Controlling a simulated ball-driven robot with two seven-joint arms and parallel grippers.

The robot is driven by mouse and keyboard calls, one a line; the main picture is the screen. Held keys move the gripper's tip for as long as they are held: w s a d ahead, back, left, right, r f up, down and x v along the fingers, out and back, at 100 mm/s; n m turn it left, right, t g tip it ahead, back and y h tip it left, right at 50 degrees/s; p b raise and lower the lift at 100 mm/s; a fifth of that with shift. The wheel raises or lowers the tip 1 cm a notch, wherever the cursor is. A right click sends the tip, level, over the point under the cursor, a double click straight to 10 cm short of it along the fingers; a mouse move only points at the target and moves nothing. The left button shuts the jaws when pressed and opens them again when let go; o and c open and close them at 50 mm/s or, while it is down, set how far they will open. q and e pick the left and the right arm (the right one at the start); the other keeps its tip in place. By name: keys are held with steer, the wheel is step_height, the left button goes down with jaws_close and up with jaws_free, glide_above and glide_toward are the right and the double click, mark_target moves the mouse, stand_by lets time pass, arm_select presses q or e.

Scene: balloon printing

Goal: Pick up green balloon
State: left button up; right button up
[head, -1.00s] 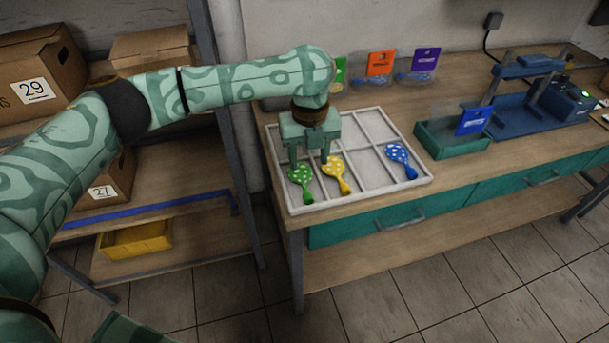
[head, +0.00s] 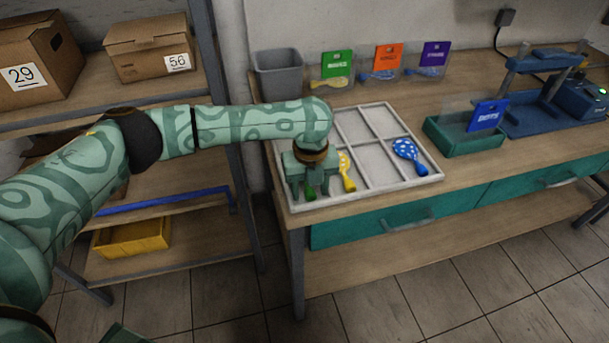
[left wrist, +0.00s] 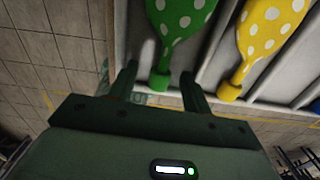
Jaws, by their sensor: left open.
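The green balloon with white dots (left wrist: 180,22) lies in the front left compartment of the white divided tray (head: 432,178). In the head view my left gripper hides most of it, and only a bit of green (head: 309,191) shows. My left gripper (head: 309,188) points down over it. In the left wrist view the open fingers (left wrist: 160,80) stand on either side of the balloon's narrow neck end. I cannot tell whether they touch it. My right gripper is not in view.
A yellow dotted balloon (head: 347,175) lies close beside my left gripper, and a blue one (head: 408,152) farther right in the tray. Behind stand a grey bin (head: 278,75) and bags with green, orange and purple cards. A green box (head: 462,140) stands right of the tray.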

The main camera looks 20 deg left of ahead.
arm_select(q)
steer(key=c, duration=0.9)
steer(key=shift+o, duration=0.2)
steer(key=shift+r, duration=0.1)
steer(key=shift+r+p, duration=0.3)
steer(key=shift+r, duration=0.2)
steer(key=r+p, duration=0.1)
steer(key=r, duration=0.2)
steer(key=shift+d+p, duration=0.2)
steer(key=shift+p, duration=0.1)
steer(key=s+d+r+p, duration=0.3)
steer(key=d+r, duration=0.6)
steer(key=d, duration=0.4)
steer(key=shift+s+p, duration=0.35)
steer(key=shift+p, duration=0.3)
